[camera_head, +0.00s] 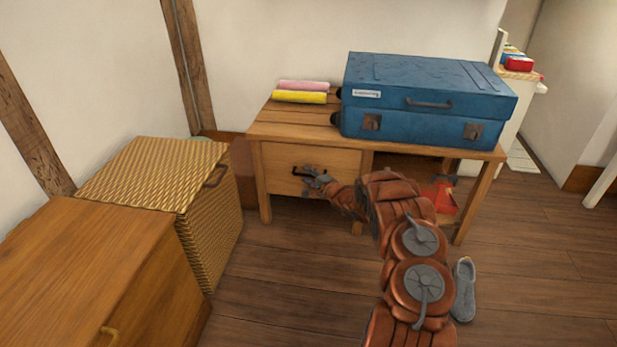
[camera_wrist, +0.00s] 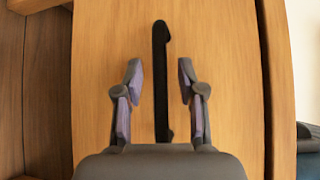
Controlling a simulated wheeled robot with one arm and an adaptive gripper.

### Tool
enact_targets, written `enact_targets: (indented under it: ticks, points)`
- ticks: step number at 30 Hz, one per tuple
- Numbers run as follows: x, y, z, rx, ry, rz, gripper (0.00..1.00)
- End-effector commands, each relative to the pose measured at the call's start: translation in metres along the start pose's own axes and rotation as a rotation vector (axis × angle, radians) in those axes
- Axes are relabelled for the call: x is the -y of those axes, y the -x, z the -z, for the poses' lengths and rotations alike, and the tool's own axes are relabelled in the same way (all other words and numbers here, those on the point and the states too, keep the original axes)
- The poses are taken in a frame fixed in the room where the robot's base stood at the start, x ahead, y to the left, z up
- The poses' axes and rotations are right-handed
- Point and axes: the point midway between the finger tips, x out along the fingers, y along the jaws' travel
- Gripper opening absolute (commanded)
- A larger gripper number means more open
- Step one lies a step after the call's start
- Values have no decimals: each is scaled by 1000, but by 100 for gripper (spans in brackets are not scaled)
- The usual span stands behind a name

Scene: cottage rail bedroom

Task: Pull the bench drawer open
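The wooden bench (camera_head: 321,123) stands against the wall, with one drawer (camera_head: 276,165) on its left side. The drawer front looks flush with the bench frame. A dark bar handle (camera_head: 296,171) is on the drawer front. My gripper (camera_head: 312,175) is in front of the drawer, close to the handle. In the wrist view my gripper (camera_wrist: 160,85) has its two fingers apart, one on each side of the dark handle (camera_wrist: 160,65), with visible gaps on both sides. The fingers do not touch the handle. The drawer front (camera_wrist: 215,45) fills most of the wrist view.
A blue suitcase (camera_head: 427,105) and pink and yellow rolls (camera_head: 300,97) lie on the bench. A wicker basket (camera_head: 150,172) and a wooden cabinet (camera_head: 90,265) stand at left. A grey shoe (camera_head: 463,290) is on the floor; a red object (camera_head: 445,199) is under the bench.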

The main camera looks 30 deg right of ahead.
Motion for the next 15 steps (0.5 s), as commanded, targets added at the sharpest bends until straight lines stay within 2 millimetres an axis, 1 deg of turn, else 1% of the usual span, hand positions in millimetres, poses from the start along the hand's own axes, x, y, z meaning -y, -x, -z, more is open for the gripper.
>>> enact_targets:
  ticks: [2, 13, 15]
  points:
    - [0, 0, 0, 0, 0, 0, 38]
    - [0, 0, 0, 0, 0, 0, 0]
    - [0, 0, 0, 0, 0, 0, 0]
